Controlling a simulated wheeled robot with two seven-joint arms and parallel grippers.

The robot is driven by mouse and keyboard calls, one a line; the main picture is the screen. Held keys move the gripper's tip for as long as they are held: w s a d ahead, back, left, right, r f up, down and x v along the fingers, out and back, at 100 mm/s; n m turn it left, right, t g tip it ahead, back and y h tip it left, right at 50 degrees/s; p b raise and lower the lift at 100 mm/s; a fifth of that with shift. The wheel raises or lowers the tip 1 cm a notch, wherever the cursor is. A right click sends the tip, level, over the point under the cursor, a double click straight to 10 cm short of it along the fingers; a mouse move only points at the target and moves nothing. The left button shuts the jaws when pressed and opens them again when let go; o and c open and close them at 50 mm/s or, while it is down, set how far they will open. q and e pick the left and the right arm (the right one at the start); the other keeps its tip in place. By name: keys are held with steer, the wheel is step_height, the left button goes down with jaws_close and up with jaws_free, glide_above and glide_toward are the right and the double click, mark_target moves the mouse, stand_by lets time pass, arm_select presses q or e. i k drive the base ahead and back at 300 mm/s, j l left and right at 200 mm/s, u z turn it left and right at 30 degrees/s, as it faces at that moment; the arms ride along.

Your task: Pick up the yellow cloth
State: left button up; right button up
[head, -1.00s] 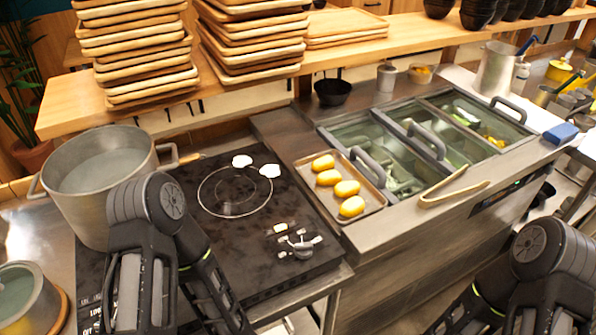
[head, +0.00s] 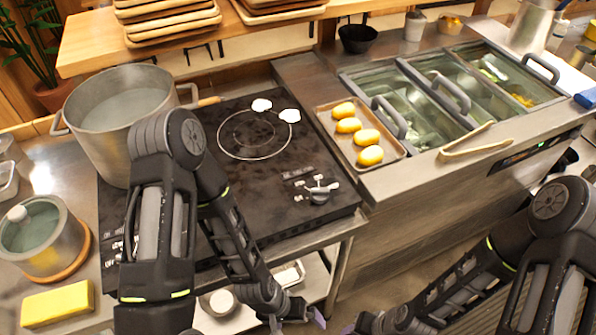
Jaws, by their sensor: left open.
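The yellow cloth (head: 57,304) is a flat, block-like yellow piece at the lower left. It lies on the steel counter in front of a small lidded pot. My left gripper (head: 305,318) is open at the bottom middle, low in front of the stove and well to the right of the cloth. It is apart from the cloth and holds nothing that I can see. My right gripper (head: 362,325) shows only partly at the bottom edge, and its jaws cannot be made out.
A large pot (head: 122,108) stands at the stove's left. The lidded pot (head: 38,238) sits on a wooden base behind the cloth. The black stove top (head: 250,175) is mostly clear. A tray of yellow pieces (head: 393,160) and tongs (head: 468,146) lie to the right.

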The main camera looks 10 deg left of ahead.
mark_target(53, 307)
steer(key=u, duration=2.65)
steer(key=j, duration=0.3)
steer(key=k+j+u, duration=0.15)
steer(key=j, duration=0.1)
